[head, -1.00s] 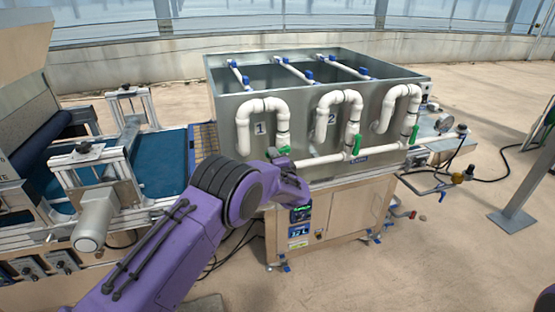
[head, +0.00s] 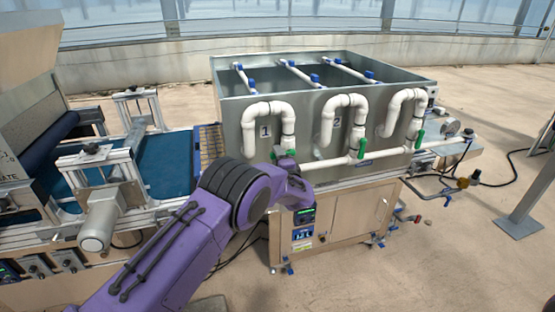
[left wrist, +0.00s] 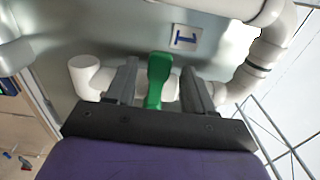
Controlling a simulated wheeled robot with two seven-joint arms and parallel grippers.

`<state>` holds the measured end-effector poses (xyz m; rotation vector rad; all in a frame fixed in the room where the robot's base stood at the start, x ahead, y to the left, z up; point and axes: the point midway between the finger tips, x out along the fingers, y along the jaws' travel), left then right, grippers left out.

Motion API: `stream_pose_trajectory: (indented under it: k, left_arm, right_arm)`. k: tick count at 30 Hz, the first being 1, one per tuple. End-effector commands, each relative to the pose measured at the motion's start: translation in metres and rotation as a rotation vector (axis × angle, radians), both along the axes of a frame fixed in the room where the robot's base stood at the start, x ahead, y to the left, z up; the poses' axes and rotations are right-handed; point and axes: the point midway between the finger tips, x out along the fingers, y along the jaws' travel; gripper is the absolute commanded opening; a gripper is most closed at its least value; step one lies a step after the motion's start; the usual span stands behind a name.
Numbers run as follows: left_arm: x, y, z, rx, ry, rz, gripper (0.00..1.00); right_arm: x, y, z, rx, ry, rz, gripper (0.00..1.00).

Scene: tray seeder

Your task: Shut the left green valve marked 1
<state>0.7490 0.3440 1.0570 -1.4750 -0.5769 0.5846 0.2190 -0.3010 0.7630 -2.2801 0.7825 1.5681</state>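The tank's pipe marked 1 carries a green valve handle (left wrist: 158,80), which shows clearly in the left wrist view below the "1" label (left wrist: 185,37). In the head view only a small green part (head: 279,151) of it shows beside my wrist. My left gripper (left wrist: 160,88) is open, with one grey finger on each side of the handle and gaps visible between them. In the head view the left gripper (head: 287,157) is mostly hidden by my purple wrist. The right gripper is not in view.
Two more green valves, on pipe 2 (head: 361,148) and the third pipe (head: 420,138), sit to the right. A white horizontal pipe (head: 335,162) runs below the valves. A conveyor (head: 165,165) stands left of the metal tank (head: 230,100).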

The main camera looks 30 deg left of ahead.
Motion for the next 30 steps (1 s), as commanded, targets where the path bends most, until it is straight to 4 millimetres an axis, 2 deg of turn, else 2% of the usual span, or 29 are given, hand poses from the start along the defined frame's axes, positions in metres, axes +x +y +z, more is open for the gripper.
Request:
stream_pose_trajectory:
  k: [5,8,15,19,23,30]
  left_arm:
    - [-0.002,-0.003,-0.001,-0.001,0.0,-0.002,0.53]
    - [-0.011,-0.013,-0.002,-0.002,-0.001,-0.003,0.53]
    - [-0.054,-0.051,-0.003,0.001,-0.001,-0.004,0.53]
    - [-0.07,-0.065,-0.002,0.0,0.0,-0.001,0.53]
    - [-0.077,-0.071,-0.001,0.0,0.0,0.0,0.53]
    - [-0.078,-0.071,0.0,-0.001,-0.001,0.0,0.53]
  right_arm:
    - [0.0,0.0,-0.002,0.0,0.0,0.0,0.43]
    - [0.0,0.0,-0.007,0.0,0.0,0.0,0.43]
    - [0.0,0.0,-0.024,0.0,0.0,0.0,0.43]
    - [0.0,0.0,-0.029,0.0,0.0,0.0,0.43]
    - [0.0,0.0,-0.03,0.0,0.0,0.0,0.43]
    - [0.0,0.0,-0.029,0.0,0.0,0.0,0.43]
